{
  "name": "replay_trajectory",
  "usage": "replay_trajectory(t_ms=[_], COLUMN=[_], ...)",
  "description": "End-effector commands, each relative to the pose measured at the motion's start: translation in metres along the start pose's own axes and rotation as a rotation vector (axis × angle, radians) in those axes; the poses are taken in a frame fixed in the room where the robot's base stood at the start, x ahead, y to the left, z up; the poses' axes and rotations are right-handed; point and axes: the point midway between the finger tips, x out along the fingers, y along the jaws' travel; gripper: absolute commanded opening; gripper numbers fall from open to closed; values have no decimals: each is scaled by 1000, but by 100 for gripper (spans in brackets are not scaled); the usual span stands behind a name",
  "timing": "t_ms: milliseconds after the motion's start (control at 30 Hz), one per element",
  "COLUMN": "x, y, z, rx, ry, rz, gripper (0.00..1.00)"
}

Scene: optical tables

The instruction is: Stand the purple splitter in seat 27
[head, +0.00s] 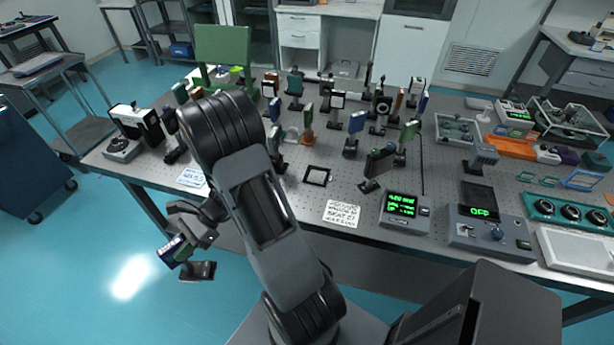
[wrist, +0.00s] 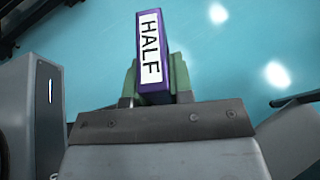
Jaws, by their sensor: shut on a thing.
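The purple splitter (head: 172,250) is a purple block with a white label, held off the left front side of the table, over the floor. In the wrist view the splitter (wrist: 153,55) shows the word HALF on its label. My gripper (head: 186,238) is shut on it, and greenish pads (wrist: 180,78) show beside the block. A dark flat base (head: 198,271) hangs below the gripper. A black square frame (head: 317,176) lies on the table near its front edge, behind a note (head: 342,213) that seems to read SEAT 27.
The perforated optical table (head: 295,205) carries many upright optics mounts behind the square frame. A dark mount (head: 377,168) stands just right of the frame. A green-lit meter (head: 405,209) and a control box reading OFF (head: 488,232) stand further right. Another note (head: 192,178) lies left.

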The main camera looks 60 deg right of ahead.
Motion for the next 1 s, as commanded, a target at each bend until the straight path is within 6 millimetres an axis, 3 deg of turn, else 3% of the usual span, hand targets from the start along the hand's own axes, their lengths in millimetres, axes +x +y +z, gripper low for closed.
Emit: replay_trajectory(t_ms=[267,467,767,1000], x=[-27,-65,-151,-242], y=[56,91,125,132], z=[-11,-28,-51,-56], rx=[-208,-368,-613,-805], ry=[-2,-2,0,5], rz=[506,895,1482,1939], gripper=[0,0,0,0])
